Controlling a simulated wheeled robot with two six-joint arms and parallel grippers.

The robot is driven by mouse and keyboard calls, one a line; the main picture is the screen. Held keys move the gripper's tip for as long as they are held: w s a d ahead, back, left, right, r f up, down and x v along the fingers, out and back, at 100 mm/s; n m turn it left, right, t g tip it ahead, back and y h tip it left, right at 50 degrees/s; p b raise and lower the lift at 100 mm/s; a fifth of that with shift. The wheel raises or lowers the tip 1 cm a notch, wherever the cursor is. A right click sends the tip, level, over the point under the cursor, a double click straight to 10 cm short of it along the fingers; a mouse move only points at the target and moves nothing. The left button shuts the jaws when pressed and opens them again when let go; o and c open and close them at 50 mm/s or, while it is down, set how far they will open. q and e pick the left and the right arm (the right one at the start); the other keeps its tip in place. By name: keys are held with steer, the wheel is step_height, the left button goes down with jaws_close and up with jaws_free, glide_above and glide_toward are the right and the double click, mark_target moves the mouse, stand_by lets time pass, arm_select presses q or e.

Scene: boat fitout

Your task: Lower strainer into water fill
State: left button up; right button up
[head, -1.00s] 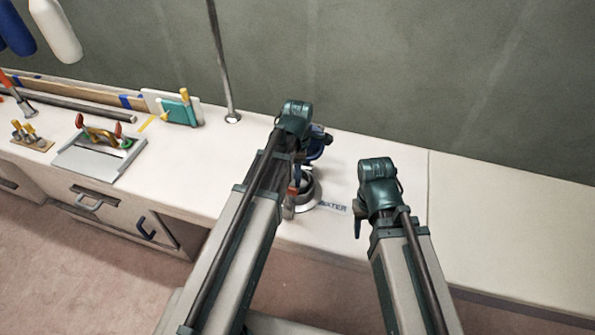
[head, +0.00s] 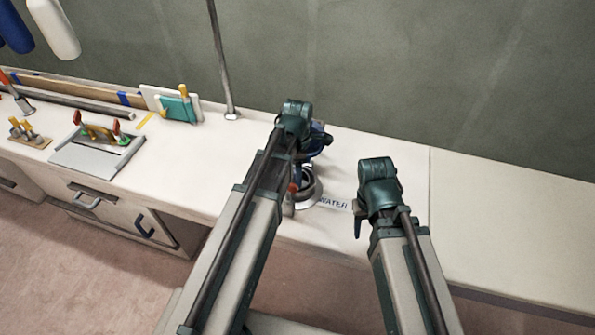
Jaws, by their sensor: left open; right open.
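The water fill (head: 309,203) is a round, pale metal fitting on the white counter, beside the printed word WATER. A dark, ring-like part, possibly the strainer (head: 308,178), shows at the fill's opening, partly behind my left arm. I cannot tell how deep it sits. My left gripper (head: 318,143) is open just above the fill, its fingers mostly hidden by its own wrist. My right gripper (head: 358,224) is open and empty over the counter, to the right of the WATER label (head: 333,204).
A metal pole (head: 222,70) rises from the counter behind the fill. To the left are a grey tray with tools (head: 88,162), a teal block (head: 178,108) and a long dark rod (head: 88,106). The counter on the right (head: 510,220) is clear.

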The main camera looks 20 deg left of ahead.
arm_select(q)
step_height(320, 180, up, 14)
steer(key=p, duration=1.3)
steer(key=shift+p, duration=0.4)
arm_select(e)
step_height(320, 180, up, 14)
arm_select(q)
steer(key=shift+f, duration=0.1)
arm_select(e)
steer(key=shift+f, duration=0.15)
arm_select(q)
steer(key=s+d+m, duration=0.5)
steer(key=s+m, duration=0.2)
steer(key=m, duration=0.6)
steer(key=s+d+m+y, duration=0.1)
steer(key=s+d+m, duration=0.4)
steer(key=m, duration=0.8)
steer(key=shift+s+d, duration=0.25)
steer(key=shift+s, duration=0.9)
